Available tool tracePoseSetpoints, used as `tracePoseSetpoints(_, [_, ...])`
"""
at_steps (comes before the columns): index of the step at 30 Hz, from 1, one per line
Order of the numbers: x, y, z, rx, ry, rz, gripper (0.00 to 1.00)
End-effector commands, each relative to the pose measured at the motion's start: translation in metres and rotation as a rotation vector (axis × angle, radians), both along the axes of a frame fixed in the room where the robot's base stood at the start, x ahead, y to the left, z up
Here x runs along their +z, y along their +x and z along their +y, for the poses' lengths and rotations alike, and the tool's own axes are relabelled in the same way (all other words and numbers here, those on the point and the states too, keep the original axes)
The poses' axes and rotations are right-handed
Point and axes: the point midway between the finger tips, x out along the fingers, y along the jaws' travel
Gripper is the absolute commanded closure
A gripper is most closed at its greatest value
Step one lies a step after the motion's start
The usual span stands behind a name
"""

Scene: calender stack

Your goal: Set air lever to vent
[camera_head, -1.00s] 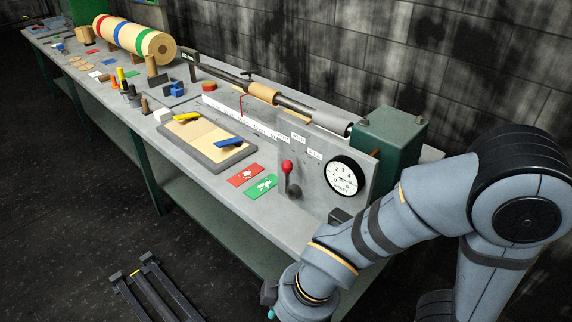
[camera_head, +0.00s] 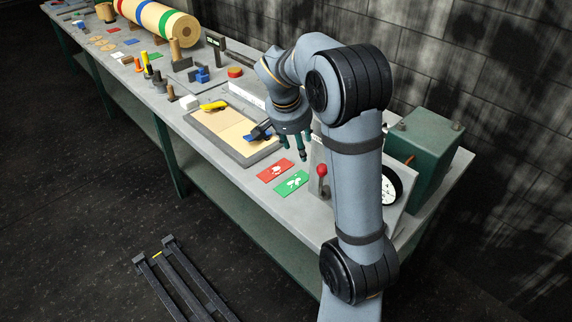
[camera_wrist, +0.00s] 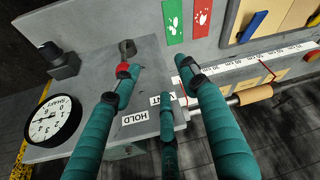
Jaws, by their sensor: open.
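The air lever has a red knob (camera_head: 322,170) and stands on the grey panel in the head view. In the wrist view its red knob (camera_wrist: 124,70) shows beside the tip of my left-hand finger, partly covered by it; I cannot tell whether they touch. My gripper (camera_head: 295,149) points down, open and empty, left of and behind the lever in the head view. Its teal fingers are spread in the wrist view (camera_wrist: 155,74). A HOLD label (camera_wrist: 135,118) is readable; the neighbouring label (camera_wrist: 163,99), ending in NT, is partly hidden by a finger. The lever's setting is unclear.
Green (camera_head: 291,184) and red (camera_head: 275,170) cards lie on the bench. A tray (camera_head: 240,155) with a blue-handled tool is close to my gripper. A green housing (camera_head: 428,142) stands right.

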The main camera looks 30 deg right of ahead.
Motion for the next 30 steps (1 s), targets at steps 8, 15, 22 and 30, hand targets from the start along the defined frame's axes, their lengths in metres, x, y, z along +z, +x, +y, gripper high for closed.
tracePoseSetpoints(8, [0.010, -0.047, -0.019, -0.552, -0.002, -0.028, 0.57])
tracePoseSetpoints(15, [0.003, -0.056, -0.018, -0.737, 0.020, -0.068, 0.57])
tracePoseSetpoints(22, [-0.031, -0.057, -0.033, -0.740, 0.020, -0.065, 0.57])
tracePoseSetpoints(30, [-0.072, -0.057, -0.049, -0.738, 0.022, -0.066, 0.57])
